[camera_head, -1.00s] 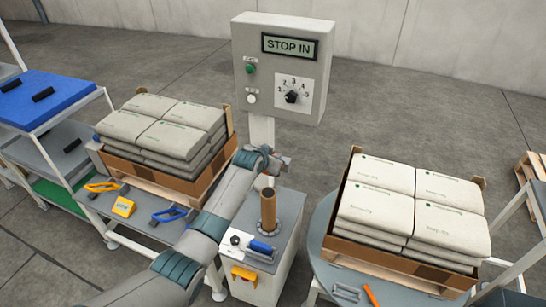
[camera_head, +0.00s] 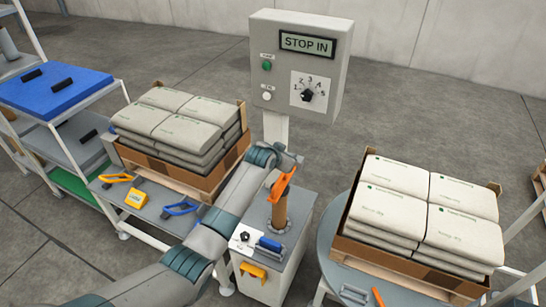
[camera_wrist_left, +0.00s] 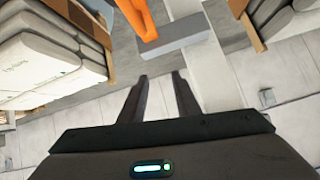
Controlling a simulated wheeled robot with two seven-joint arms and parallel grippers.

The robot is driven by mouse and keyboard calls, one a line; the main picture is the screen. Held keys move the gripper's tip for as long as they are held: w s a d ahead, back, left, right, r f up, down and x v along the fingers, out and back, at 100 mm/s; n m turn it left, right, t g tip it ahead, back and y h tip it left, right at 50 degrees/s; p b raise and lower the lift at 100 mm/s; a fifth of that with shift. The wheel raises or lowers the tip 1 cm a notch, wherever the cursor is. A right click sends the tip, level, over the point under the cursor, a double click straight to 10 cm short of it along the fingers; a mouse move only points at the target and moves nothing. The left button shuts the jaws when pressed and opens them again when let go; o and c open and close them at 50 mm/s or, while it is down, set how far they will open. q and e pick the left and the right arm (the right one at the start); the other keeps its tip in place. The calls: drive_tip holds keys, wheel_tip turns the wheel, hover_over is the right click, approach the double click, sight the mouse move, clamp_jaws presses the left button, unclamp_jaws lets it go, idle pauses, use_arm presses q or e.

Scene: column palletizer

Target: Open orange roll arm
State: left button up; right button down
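The orange roll arm (camera_head: 281,184) shows at the top of a brown upright roll (camera_head: 279,212) on the grey cabinet, just below my left gripper. An orange piece, likely this arm, is at the top of the left wrist view (camera_wrist_left: 137,18), beyond the fingertips. My left gripper (camera_head: 291,163) is at the upper right end of my left arm. In the left wrist view (camera_wrist_left: 160,76) its two dark fingers are apart with nothing between them. I cannot tell whether it touches the orange arm. My right gripper is not in view.
A control box (camera_head: 296,65) reading "STOP IN" stands behind. Stacked sacks in a box (camera_head: 180,171) are left; another sack stack (camera_head: 425,210) sits right on a round table (camera_head: 328,262). A small bench (camera_head: 155,212) holds tools. A white knob plate (camera_head: 245,238) is on the cabinet.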

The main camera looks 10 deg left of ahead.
use_arm(q)
drive_tip(key=b+v, duration=0.3)
drive_tip(key=v, duration=1.3)
drive_tip(key=shift+s+a+r, duration=0.15)
drive_tip(key=shift+s, duration=0.2)
